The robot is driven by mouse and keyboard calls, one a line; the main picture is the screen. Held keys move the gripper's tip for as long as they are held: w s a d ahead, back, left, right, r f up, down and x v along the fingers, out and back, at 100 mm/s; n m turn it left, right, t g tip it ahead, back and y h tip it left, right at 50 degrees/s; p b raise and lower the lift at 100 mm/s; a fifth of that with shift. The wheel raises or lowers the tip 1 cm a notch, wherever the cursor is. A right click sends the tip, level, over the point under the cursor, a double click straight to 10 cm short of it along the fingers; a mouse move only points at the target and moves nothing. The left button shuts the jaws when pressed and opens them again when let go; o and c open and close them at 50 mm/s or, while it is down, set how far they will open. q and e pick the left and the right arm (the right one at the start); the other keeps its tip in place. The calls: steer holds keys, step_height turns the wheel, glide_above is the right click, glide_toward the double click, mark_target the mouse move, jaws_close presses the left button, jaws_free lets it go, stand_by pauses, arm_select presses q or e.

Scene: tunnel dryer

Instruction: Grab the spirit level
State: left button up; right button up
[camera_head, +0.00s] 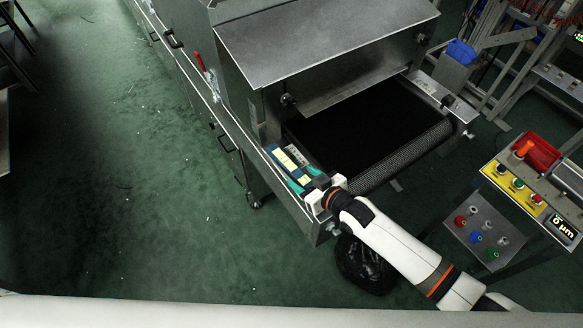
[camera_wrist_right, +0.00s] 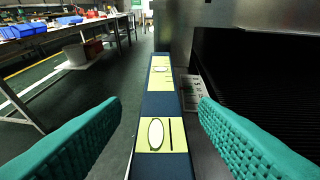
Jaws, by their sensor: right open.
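The spirit level is a long dark blue bar with pale yellow panels (camera_head: 283,157), lying on the narrow metal ledge at the side of the dryer's belt. In the right wrist view the spirit level (camera_wrist_right: 158,104) runs straight away from me, with an oval vial mark on its near panel. My right gripper (camera_head: 303,180) is at the near end of the level. Its teal fingers are open, one on each side of the bar, with visible gaps in the right wrist view (camera_wrist_right: 158,112). My left gripper is not in view.
A white printed label plate (camera_wrist_right: 193,93) lies on the ledge right of the level. The black conveyor belt (camera_head: 360,125) and dryer housing (camera_head: 320,40) are close on the right. A red-handled tool (camera_head: 201,62) is farther along the ledge. Open green floor lies left.

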steer(key=shift+x, duration=1.05)
steer(key=shift+d, duration=0.1)
jaws_close()
steer(key=shift+r, duration=0.15)
